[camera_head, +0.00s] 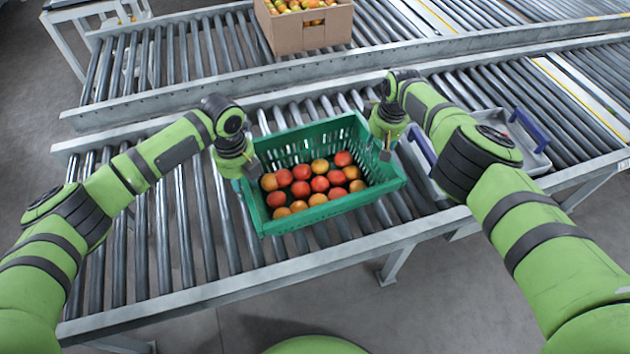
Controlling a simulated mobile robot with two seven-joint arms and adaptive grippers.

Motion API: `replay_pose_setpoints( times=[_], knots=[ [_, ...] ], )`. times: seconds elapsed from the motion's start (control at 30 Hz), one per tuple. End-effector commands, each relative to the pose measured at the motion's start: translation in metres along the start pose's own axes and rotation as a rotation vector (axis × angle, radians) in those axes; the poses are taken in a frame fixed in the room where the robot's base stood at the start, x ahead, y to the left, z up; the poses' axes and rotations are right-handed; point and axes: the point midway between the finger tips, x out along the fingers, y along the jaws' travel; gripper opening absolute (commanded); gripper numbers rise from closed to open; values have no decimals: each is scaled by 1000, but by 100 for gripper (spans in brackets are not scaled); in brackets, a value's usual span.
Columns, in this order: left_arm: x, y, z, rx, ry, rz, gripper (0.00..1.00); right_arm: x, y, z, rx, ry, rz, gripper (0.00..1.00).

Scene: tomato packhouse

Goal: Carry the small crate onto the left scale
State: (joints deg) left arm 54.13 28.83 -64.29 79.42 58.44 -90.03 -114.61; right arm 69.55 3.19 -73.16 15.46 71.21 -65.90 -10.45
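A green slatted crate (335,207) holds several red and orange tomatoes and sits on the near roller conveyor, or just above it; I cannot tell which. My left gripper (248,166) is at the crate's left end wall, with a dark fingertip showing on the inner side. My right gripper (386,150) is at the right end wall, also with a dark fingertip on the inner side. The outer fingers are hidden, so I cannot tell whether either gripper is closed on the wall.
A grey tray with blue handles (530,129) lies on the conveyor to the right, partly behind my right arm. A cardboard box (305,32) of tomatoes stands on the far conveyor. The near conveyor's rollers (150,240) left of the crate are clear.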

Motion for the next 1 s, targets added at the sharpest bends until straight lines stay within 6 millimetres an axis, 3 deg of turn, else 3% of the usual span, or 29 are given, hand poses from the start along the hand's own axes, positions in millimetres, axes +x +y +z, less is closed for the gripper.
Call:
replay_pose_setpoints(
  times=[0.47,1.0],
  knots=[
    [-6,0,0,1,-1,-1,0,-6,0,-1,-1,1,3,0],
    [-50,0,1,1,-2,-1,0,-49,1,-8,-2,2,4,0]
  ],
)
